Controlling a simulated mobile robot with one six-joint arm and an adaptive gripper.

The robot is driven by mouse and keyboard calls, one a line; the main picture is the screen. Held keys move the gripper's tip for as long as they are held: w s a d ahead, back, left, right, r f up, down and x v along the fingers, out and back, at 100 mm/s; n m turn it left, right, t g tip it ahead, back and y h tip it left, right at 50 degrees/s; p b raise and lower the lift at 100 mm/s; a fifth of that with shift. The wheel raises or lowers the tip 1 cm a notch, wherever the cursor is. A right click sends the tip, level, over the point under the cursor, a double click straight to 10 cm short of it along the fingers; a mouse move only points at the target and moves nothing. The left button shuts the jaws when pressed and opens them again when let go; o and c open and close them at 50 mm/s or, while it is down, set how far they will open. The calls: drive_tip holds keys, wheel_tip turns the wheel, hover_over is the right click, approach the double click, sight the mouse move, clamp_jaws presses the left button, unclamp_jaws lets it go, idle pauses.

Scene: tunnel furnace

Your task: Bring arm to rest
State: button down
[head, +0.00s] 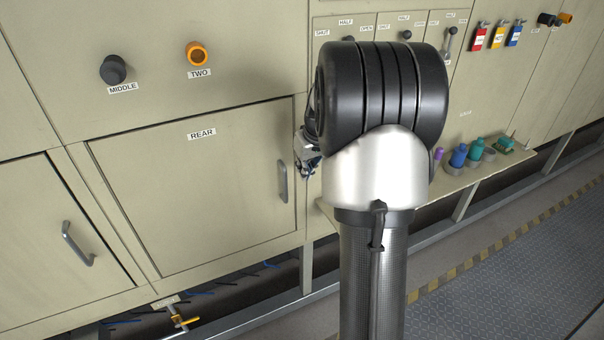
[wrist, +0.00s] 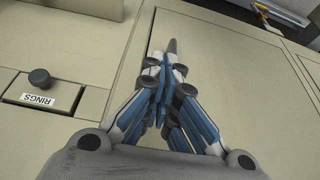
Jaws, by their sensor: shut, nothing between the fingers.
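My gripper (wrist: 171,52) shows in the wrist view with its blue and grey fingers closed together and nothing between them. It is in front of a beige cabinet panel, apparently clear of it, though the exact gap cannot be told. In the head view my arm stands in the middle and hides most of the gripper; only a small part of the wrist shows left of the black joint, near the right edge of the REAR door (head: 190,195).
The furnace front carries a black MIDDLE knob (head: 113,69), an orange TWO knob (head: 197,53) and door handles (head: 283,181). Coloured tags (head: 497,37) hang above. A RINGS drawer (wrist: 40,98) shows in the wrist view. The walkway (head: 530,265) is clear.

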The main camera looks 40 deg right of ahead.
drive_tip(key=shift+w+r, duration=0.1)
drive_tip(key=shift+r, duration=0.05)
drive_tip(key=shift+a, duration=0.1)
drive_tip(key=s+a+r+n, duration=0.1)
drive_tip(key=s+a+r, duration=0.2)
drive_tip(key=a, duration=0.4)
drive_tip(key=s+a+r, duration=0.2)
drive_tip(key=a+r, duration=0.2)
drive_tip(key=a, duration=0.3)
drive_tip(key=s+a+r+n, duration=0.1)
drive_tip(key=s+a+r, duration=0.2)
drive_tip(key=a, duration=0.4)
drive_tip(key=s+a+f+n+y, duration=0.1)
drive_tip(key=s+a, duration=1)
drive_tip(key=s, duration=0.5)
drive_tip(key=shift+s+a, duration=0.2)
drive_tip(key=shift+a, duration=0.15)
drive_tip(key=shift+f, duration=0.1)
